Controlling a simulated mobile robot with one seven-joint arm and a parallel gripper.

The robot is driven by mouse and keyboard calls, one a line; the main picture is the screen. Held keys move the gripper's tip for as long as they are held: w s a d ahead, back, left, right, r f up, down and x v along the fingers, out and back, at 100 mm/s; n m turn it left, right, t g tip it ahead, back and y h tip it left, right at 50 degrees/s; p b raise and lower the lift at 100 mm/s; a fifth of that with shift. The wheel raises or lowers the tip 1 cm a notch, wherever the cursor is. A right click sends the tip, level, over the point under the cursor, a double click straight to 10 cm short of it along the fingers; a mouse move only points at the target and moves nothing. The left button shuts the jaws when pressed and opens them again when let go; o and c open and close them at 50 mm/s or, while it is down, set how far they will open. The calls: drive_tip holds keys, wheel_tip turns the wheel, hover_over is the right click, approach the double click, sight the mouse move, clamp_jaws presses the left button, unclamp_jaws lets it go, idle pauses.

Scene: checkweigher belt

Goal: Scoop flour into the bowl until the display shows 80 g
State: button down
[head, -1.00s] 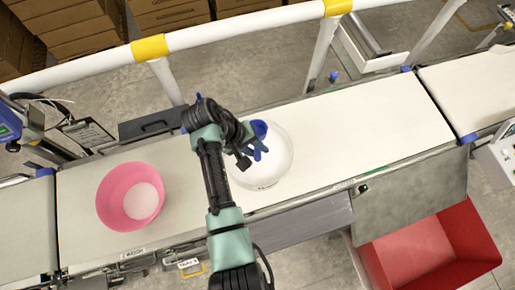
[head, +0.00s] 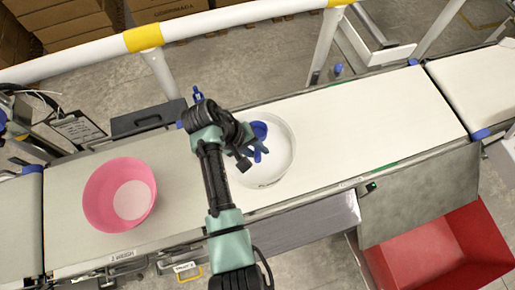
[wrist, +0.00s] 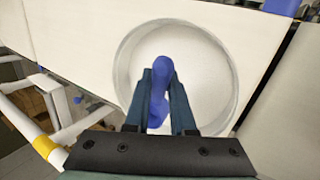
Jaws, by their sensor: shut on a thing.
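A blue scoop (head: 260,131) is held in my gripper (head: 251,150). In the wrist view the blue scoop (wrist: 160,72) shows between the two fingers of my gripper (wrist: 162,80), which are shut on it. The scoop is over or inside a round white tub (head: 289,163); I cannot tell whether it touches the contents. The tub (wrist: 124,62) looks pale inside, and flour is hard to tell from its white wall. A pink bowl (head: 98,196) stands to the left, with a white round patch at its bottom. No readable display shows.
Both containers stand on the pale belt (head: 370,115), which is clear to the right of the tub. A white rail (head: 225,18) with yellow bands runs along the back. A red bin (head: 435,250) is at the lower right. A black box (head: 148,117) lies behind the belt.

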drive_tip(key=shift+f+b, duration=2.65)
drive_tip(key=shift+f, duration=1.4)
wheel_tip(320, 180, up, 12)
drive_tip(key=p, duration=1.2)
drive_tip(key=shift+r, duration=0.1)
